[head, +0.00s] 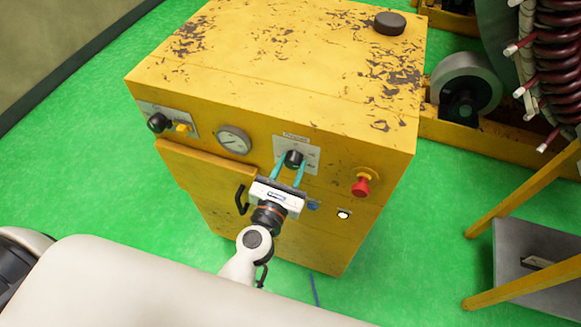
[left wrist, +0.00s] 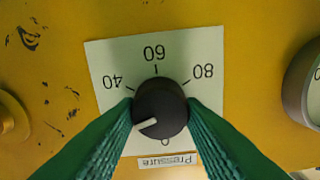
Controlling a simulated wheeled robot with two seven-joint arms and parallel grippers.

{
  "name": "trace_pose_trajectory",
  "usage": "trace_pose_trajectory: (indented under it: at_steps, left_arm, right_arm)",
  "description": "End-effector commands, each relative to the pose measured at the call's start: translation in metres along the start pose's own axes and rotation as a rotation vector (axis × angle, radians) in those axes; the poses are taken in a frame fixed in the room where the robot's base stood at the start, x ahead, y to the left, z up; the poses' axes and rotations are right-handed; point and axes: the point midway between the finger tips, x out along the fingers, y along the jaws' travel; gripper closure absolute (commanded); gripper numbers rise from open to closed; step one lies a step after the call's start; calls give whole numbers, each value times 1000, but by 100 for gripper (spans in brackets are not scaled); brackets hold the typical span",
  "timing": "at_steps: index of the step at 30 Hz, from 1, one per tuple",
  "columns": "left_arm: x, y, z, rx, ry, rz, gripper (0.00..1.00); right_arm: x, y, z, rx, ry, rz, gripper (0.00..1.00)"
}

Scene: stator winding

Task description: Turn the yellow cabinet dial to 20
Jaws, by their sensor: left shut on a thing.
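The yellow cabinet (head: 225,65) stands on a green floor. Its black pressure dial (head: 293,157) sits on a pale plate on the front. My left gripper (head: 289,166) is shut on this dial, one teal finger on each side. In the left wrist view the dial (left wrist: 161,107) is between the fingers, with 40, 60 and 80 upside down around it on the scale plate (left wrist: 117,60). A 0 is partly visible below the dial. The dial's white pointer (left wrist: 147,123) aims lower left, between 0 and 40; the left finger hides part of the scale there.
A round gauge (head: 234,140) and a black knob (head: 159,122) are left of the dial. A red button (head: 361,186) is to its right. A door handle (head: 241,199) is below left. Machinery with coils (head: 560,65) stands at the right.

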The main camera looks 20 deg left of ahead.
Motion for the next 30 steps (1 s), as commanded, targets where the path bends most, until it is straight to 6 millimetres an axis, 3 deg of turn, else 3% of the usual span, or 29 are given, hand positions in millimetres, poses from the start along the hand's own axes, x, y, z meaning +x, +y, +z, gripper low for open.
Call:
trace_pose_trajectory:
  at_steps: [12, 27, 28, 30]
  left_arm:
    - [-1, 0, 2, -170, -4, 0, 87]
    - [-1, 0, 2, -187, -5, 1, 87]
    - [-1, 0, 2, -187, -5, 1, 63]
    - [-1, 0, 2, -187, -5, 1, 52]
  right_arm:
    - [4, 0, 0, 0, 0, 0, 100]
    - [4, 0, 0, 0, 0, 0, 100]
    - [4, 0, 0, 0, 0, 0, 100]
    - [4, 0, 0, 0, 0, 0, 100]
